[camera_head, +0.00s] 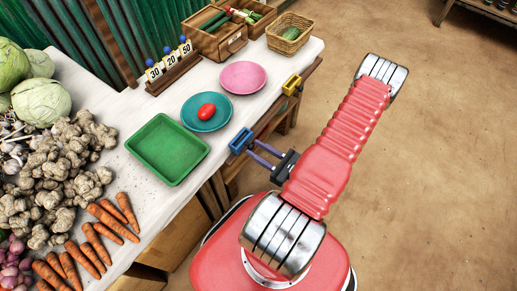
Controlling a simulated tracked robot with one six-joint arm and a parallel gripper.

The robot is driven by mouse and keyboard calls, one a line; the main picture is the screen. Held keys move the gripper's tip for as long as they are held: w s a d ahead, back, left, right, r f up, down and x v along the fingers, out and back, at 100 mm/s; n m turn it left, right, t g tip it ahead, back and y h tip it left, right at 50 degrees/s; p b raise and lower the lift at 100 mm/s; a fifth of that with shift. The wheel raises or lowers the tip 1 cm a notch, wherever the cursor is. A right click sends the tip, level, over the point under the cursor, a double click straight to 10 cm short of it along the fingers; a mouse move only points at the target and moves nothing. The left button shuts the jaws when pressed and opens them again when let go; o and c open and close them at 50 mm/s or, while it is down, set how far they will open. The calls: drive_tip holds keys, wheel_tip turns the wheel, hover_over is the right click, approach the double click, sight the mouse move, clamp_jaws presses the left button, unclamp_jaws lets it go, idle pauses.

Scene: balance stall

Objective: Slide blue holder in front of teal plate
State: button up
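The blue holder (241,141) sits at the table's front edge, on the near right side of the teal plate (191,117) and roughly level with it along the edge. The teal plate lies on the white table with a red tomato-like item (207,111) on it. My gripper (249,146) reaches in from the right with two purple fingers. They are spaced apart and their tips are at the blue holder. Whether they clamp it or only stand against it cannot be made out.
A green tray (167,148) is left of the teal plate. A number stand (174,74) stands behind the plates. Vegetables fill the table's left.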

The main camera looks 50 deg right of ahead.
drive_tip(key=shift+o, duration=0.5)
drive_tip(key=shift+s+d, duration=0.2)
drive_tip(key=shift+s, duration=0.55)
drive_tip(key=s+d, duration=0.1)
drive_tip(key=s, duration=1.1)
drive_tip(key=shift+s, duration=0.1)
